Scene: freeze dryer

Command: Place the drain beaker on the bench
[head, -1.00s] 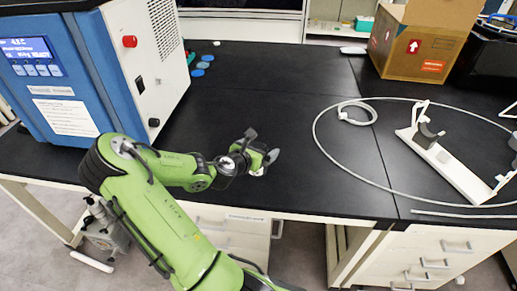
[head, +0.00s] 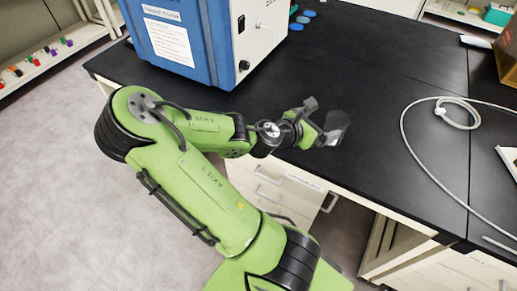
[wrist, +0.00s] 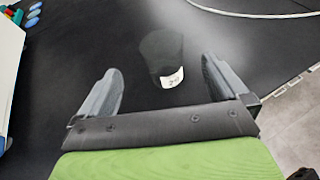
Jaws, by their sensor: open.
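The drain beaker (head: 336,126) is a dark, see-through cup at the bench's front part, just beyond the end of my arm in the head view. In the wrist view the beaker (wrist: 161,50) has a white label low on its side and shows between and slightly beyond my fingertips. My gripper (head: 318,122) is open, with a visible gap on both sides of the beaker in the wrist view (wrist: 161,72). The black bench (head: 390,100) lies under them. Whether the beaker's base touches the bench is hard to tell.
The blue and white freeze dryer (head: 205,35) stands on the bench at the back left. A pale hose (head: 425,160) lies looped on the right, with a cardboard box (head: 508,55) behind. The bench between dryer and hose is largely clear.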

